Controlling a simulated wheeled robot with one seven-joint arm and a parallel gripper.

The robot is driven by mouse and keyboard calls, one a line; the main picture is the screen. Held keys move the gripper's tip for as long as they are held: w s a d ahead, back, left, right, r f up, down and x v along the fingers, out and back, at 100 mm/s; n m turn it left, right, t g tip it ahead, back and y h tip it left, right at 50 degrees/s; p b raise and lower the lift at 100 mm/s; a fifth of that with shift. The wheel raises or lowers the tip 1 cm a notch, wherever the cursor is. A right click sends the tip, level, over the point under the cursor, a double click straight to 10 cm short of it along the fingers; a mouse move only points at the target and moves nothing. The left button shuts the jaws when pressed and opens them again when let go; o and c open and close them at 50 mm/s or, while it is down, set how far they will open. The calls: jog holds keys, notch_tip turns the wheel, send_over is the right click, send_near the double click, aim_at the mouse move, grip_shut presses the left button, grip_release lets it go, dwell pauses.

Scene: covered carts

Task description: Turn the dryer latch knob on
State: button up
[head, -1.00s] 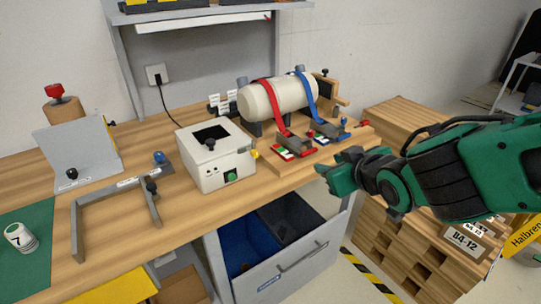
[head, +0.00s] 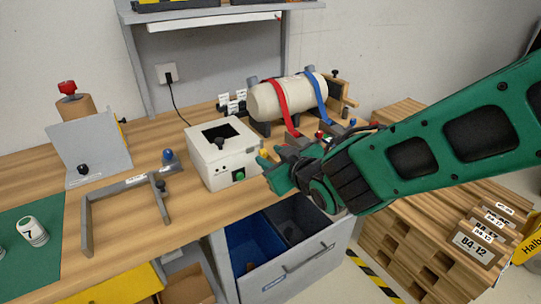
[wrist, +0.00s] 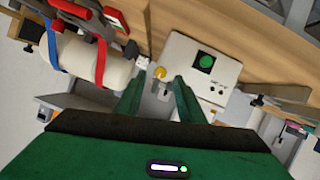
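The white box (head: 208,172), which I take to be the dryer, stands on the wooden bench with a dark square opening and a black knob (head: 219,143) on top. Its front has a green button (head: 239,176), which also shows in the wrist view (wrist: 206,61). A small yellow knob (wrist: 160,72), likely the latch knob, sits at the box's right side; in the head view it is partly hidden by my gripper. My gripper (wrist: 158,92) is open and empty. Its two green fingers point at the yellow knob, one on either side in the picture, apparently short of it.
A cream cylinder (head: 277,99) with red and blue straps lies in a cradle to the right of the box, close to my arm. A grey frame (head: 126,187) stands to the left. Open bins (head: 250,245) are below the bench edge; pallets (head: 425,240) stand at the right.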

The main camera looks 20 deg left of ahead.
aim_at(263, 148)
jog(key=shift+x, duration=1.3)
